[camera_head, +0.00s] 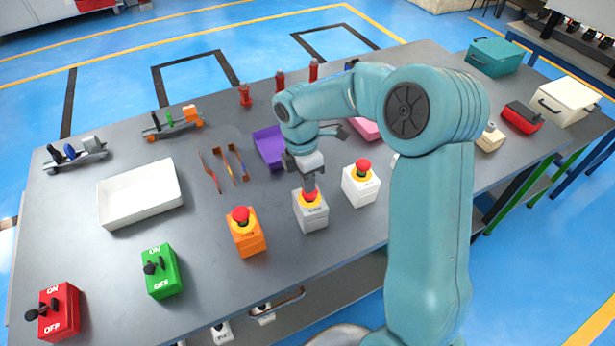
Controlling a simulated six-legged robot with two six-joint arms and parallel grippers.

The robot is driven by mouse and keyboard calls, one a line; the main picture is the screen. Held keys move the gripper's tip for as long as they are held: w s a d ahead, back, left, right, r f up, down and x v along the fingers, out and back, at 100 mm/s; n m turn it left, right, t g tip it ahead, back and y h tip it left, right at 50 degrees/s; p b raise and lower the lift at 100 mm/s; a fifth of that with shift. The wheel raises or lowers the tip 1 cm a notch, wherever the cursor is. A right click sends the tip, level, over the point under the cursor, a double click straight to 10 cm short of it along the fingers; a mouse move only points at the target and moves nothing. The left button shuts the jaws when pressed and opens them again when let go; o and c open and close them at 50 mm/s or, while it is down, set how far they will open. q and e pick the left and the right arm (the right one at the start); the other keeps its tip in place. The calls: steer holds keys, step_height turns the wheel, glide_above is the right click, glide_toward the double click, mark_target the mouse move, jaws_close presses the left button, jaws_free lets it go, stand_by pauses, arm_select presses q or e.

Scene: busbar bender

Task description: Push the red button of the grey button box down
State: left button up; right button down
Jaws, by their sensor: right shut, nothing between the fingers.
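The grey button box (312,216) stands near the front edge of the table, between an orange and a white button box. Its red button (311,197) sits on top in a yellow ring and is partly hidden by my right gripper. My right gripper (309,187) points down, shut and empty, with its fingertips right at the top of the red button. I cannot tell whether they touch it or whether the button is pressed in. My left gripper is not in view.
The orange button box (248,240) stands to the left and the white button box (360,187) close to the right. A green switch box (163,272), a red switch box (60,312) and a white tray (142,207) lie further left. A purple bin (268,146) stands behind.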

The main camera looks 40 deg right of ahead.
mark_target(300, 191)
steer(key=shift+s+f, duration=0.2)
steer(key=shift+f, duration=0.3)
steer(key=shift+a+r, duration=0.15)
steer(key=shift+r, duration=0.4)
step_height(300, 191, up, 16)
steer(key=w, duration=0.2)
steer(key=shift+w, duration=0.35)
steer(key=shift+s, duration=0.1)
steer(key=shift+f, duration=0.1)
